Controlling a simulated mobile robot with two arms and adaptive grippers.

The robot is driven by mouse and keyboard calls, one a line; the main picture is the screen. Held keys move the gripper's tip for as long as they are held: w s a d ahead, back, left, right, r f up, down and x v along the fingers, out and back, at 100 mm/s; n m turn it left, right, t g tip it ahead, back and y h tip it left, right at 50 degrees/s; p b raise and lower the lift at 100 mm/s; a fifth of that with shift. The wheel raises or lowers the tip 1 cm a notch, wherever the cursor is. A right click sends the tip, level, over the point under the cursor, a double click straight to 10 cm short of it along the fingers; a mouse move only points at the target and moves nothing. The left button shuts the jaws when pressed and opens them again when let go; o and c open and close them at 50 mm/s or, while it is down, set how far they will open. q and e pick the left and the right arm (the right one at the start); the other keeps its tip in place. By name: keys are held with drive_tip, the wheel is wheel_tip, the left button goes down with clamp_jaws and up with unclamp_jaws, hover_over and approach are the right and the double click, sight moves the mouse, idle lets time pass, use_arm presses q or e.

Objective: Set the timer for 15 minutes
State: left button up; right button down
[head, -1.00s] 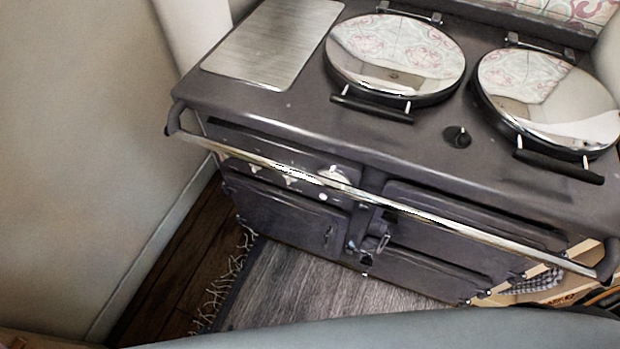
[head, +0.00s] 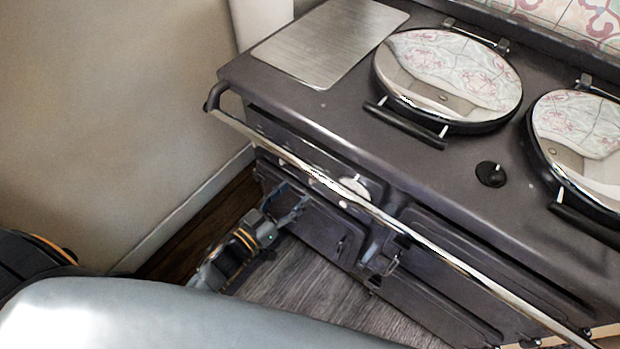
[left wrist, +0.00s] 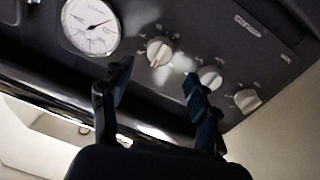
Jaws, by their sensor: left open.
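The dark range cooker (head: 440,165) has a control panel under its front rail. In the left wrist view the panel shows a round white gauge (left wrist: 92,25) and three pale knobs: one beside the gauge (left wrist: 160,51), a middle one (left wrist: 210,77) and an end one (left wrist: 247,100). I cannot tell from the small lettering which is the timer. My left gripper (head: 293,205) is open and empty, low in front of the panel. In the left wrist view its fingers (left wrist: 158,78) are apart, pointing toward the knob beside the gauge and the middle knob, with no clear contact.
A chrome rail (head: 300,165) runs along the cooker front, close to my left gripper. Hotplate lids (head: 450,75) and a metal plate (head: 330,42) are on top. A wall (head: 110,120) stands close on the left. Wooden floor (head: 320,285) lies below.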

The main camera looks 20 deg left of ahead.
sight(310, 180)
use_arm(q)
drive_tip(key=x, duration=0.6)
drive_tip(key=shift+w+d, duration=0.2)
drive_tip(key=shift+w, duration=0.05)
use_arm(e)
drive_tip(key=shift+w+d+r, duration=0.1)
drive_tip(key=shift+d, duration=0.5)
use_arm(q)
drive_tip(key=c, duration=1.2)
drive_tip(key=shift+o, duration=0.2)
